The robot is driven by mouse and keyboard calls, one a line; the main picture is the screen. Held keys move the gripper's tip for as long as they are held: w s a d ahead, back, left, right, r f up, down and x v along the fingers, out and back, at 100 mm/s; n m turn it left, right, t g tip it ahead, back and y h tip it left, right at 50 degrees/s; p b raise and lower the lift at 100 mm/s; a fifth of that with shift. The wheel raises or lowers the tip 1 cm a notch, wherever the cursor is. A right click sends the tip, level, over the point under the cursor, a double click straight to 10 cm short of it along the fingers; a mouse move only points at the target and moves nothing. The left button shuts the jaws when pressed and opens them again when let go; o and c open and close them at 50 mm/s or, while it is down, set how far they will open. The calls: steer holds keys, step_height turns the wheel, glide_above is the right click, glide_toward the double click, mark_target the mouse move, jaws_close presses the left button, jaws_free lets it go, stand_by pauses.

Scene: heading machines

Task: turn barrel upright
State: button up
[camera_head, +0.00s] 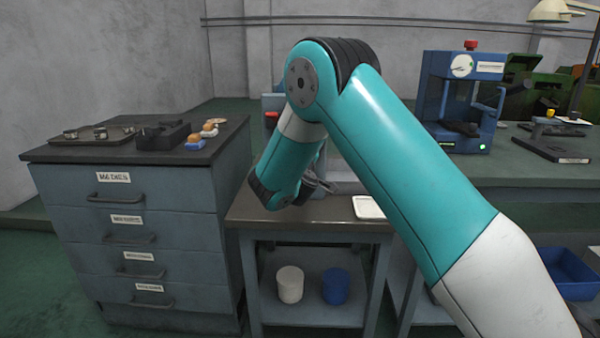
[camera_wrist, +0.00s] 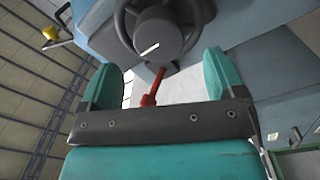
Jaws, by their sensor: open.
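What seems to be the barrel (camera_wrist: 165,30) is a dark grey round part with a short white line on its face, inside a dark ring, in the wrist view. The barrel face shows just beyond the gap between the fingertips, and no contact is visible. In the head view my arm hides the barrel, and the fingers cannot be made out clearly.
A red lever (camera_wrist: 151,90) shows between my fingers. In the head view a drawer cabinet (camera_head: 135,200) stands left, with a tray and small parts on top. A white cylinder (camera_head: 290,284) and a blue cylinder (camera_head: 336,286) stand on the low shelf. A blue machine (camera_head: 460,100) stands right.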

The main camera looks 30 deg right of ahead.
steer(key=b+v, duration=0.2)
steer(key=v, duration=0.8)
steer(key=shift+s, duration=0.15)
steer(key=s+a+f+m+g+y, duration=0.4)
steer(key=s+f+m+g+y, duration=0.15)
steer(key=s+g, duration=0.35)
steer(key=s+a+r+n+g+y, duration=0.2)
steer(key=s+a+n+g+y, duration=0.15)
steer(key=s+a, duration=0.6)
steer(key=s+a+r+n+g+y, duration=0.25)
steer(key=s+a+y, duration=0.3)
steer(key=s, duration=0.75)
step_height(320, 180, up, 17)
steer(key=p, duration=1.6)
steer(key=shift+s+a+p, duration=0.25)
steer(key=shift+a+p, duration=0.05)
steer(key=shift+p, duration=0.05)
